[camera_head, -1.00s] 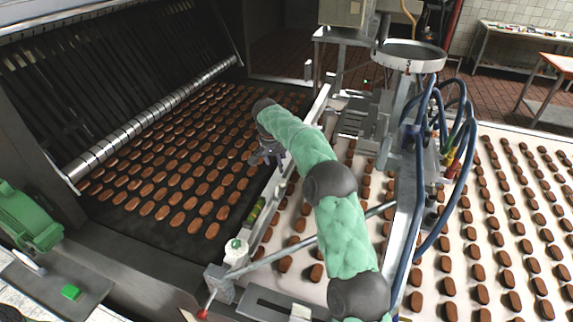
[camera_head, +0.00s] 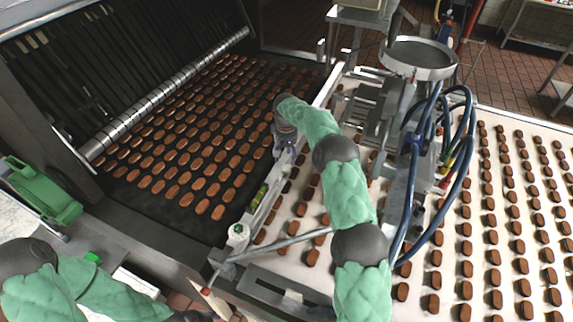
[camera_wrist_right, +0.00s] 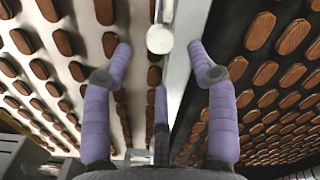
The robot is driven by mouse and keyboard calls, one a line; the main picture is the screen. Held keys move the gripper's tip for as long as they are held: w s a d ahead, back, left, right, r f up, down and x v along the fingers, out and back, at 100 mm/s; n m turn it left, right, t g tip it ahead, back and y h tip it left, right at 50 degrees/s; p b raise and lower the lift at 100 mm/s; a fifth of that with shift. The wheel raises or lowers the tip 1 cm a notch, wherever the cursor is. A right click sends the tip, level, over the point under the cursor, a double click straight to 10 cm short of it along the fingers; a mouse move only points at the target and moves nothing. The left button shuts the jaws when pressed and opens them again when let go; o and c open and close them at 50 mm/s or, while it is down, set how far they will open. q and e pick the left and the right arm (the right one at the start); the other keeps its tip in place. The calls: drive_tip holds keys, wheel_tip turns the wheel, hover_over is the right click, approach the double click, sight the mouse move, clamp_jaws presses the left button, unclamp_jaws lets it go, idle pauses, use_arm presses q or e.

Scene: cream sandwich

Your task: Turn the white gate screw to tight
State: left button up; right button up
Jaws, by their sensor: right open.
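A white knob (camera_head: 238,232) with a green mark stands at the near end of the metal rail between the dark and white belts. My right gripper (camera_head: 284,150) is farther back over this rail, pointing down, apart from that knob. In the right wrist view my right gripper (camera_wrist_right: 160,60) has its purple fingers spread and empty. A round pale screw head (camera_wrist_right: 160,39) shows between and just beyond the fingertips, on the rail. I cannot tell whether it is the same knob. My left arm enters at the lower left; its fingers are outside the frame.
Rows of brown biscuits lie on the dark belt (camera_head: 176,217) and the white belt (camera_head: 446,250). A metal machine with blue hoses (camera_head: 462,165) and a round pan (camera_head: 418,60) stands right of my right arm. A slanted rod (camera_head: 270,246) crosses near the rail's front.

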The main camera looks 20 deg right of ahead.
sight(286, 167)
wheel_tip(286, 167, down, 6)
drive_tip(key=shift+r, duration=0.1)
idle(0.4)
drive_tip(key=c, duration=1.1)
